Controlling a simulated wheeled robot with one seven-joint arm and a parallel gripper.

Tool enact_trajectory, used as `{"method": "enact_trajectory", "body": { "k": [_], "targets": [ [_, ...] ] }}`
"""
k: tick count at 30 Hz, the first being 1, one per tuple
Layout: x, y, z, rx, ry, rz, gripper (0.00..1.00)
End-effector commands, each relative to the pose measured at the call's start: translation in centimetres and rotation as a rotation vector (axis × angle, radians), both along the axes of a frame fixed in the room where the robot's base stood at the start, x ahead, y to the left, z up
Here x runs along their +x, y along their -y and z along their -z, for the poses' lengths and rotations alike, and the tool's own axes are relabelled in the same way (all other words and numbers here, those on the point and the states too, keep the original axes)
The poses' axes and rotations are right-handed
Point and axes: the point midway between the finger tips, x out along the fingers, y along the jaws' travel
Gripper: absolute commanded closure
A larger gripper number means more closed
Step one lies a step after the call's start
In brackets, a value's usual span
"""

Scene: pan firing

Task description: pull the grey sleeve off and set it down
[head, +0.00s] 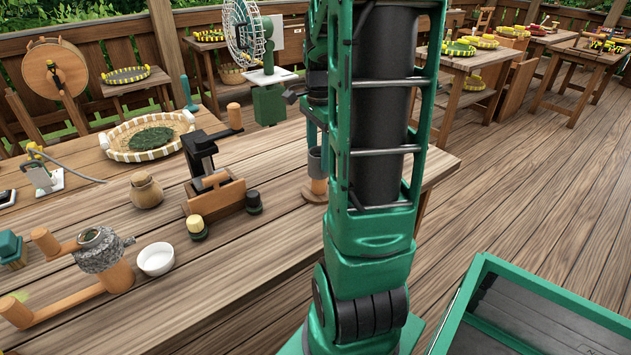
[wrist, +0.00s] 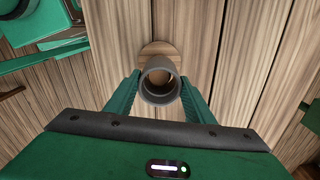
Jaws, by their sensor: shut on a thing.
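The grey sleeve (head: 315,163) is a short open tube, upright at the right part of the wooden table. It also shows in the wrist view (wrist: 160,97), from above, with a pale spot inside its mouth. A wooden stand (head: 316,187) with a round base is right below it; the round base shows behind the sleeve in the wrist view (wrist: 157,48). How far the sleeve covers the stand's post, I cannot tell. My gripper (wrist: 160,79) has one finger on each side of the sleeve and is shut on it. In the head view my arm hides part of the gripper.
The table (head: 95,215) holds a wooden box with a black device (head: 203,165), two small capped pots, a white bowl (head: 156,259), a stone mill (head: 103,250) and a basket (head: 148,136). Bare tabletop lies in front of the stand. A green-framed bin (head: 530,310) is at lower right.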

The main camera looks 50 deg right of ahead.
Motion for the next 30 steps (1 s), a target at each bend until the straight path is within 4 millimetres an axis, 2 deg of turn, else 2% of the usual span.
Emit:
{"method": "enact_trajectory", "body": {
  "k": [30],
  "targets": [
    [0.0,0.0,-2.6,0.000,0.001,0.000,0.92]
  ]
}}
